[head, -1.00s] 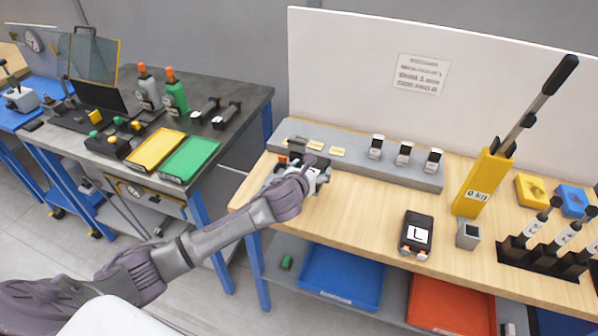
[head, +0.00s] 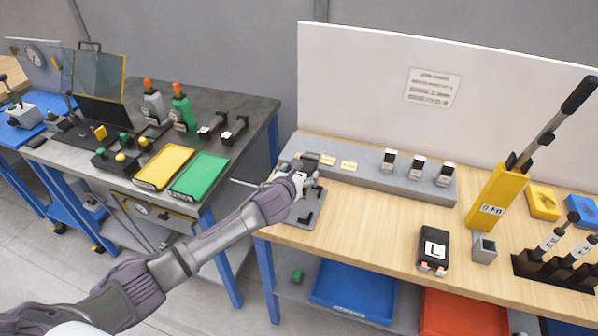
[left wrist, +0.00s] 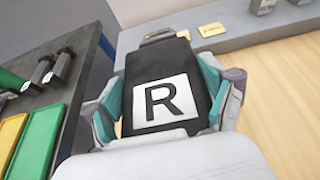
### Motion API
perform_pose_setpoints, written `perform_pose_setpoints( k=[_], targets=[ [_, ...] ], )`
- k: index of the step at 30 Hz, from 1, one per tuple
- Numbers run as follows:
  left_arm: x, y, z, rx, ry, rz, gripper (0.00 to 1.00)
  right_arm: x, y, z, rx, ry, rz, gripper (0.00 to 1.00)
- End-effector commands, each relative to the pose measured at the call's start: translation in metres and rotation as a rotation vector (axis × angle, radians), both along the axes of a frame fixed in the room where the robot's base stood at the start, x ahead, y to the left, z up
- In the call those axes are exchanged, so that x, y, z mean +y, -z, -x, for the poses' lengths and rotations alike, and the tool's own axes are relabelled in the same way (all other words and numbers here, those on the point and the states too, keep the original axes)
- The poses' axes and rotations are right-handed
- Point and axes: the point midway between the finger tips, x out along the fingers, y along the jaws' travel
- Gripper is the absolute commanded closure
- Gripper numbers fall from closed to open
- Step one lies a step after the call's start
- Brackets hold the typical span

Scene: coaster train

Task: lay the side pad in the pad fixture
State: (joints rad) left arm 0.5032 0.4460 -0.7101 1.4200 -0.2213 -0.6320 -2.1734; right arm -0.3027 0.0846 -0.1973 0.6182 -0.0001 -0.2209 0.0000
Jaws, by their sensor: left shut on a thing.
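My left gripper (left wrist: 160,102) is shut on a black side pad with a white R label (left wrist: 165,75), its teal-lined fingers on both sides of the pad. In the head view this gripper (head: 299,183) is over the left end of the wooden bench, and the hand mostly hides the pad. A grey plate with a black corner bracket (head: 305,217), which looks like the pad fixture, shows just below the hand. I cannot tell whether the pad touches it. A second black pad marked L (head: 433,250) lies on the bench to the right. My right gripper is not in view.
A grey rail (head: 375,178) with several small blocks runs along the bench's back. A yellow lever device (head: 497,195) and a grey square cup (head: 484,248) stand at the right. A dark table (head: 245,105) with yellow and green trays is at left. Bare wood lies mid-bench.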

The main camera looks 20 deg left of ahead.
Motion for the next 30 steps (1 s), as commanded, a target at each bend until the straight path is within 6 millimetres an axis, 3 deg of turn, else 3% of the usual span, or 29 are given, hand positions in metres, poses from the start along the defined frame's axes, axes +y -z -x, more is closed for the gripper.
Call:
perform_pose_setpoints(
  k=[18,30],
  targets=[
    [-0.001,0.051,-0.001,-0.003,0.001,0.001,0.68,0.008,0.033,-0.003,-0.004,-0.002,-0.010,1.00],
    [-0.001,0.064,-0.001,-0.004,0.001,0.003,0.68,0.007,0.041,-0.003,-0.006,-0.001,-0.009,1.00]
  ],
)
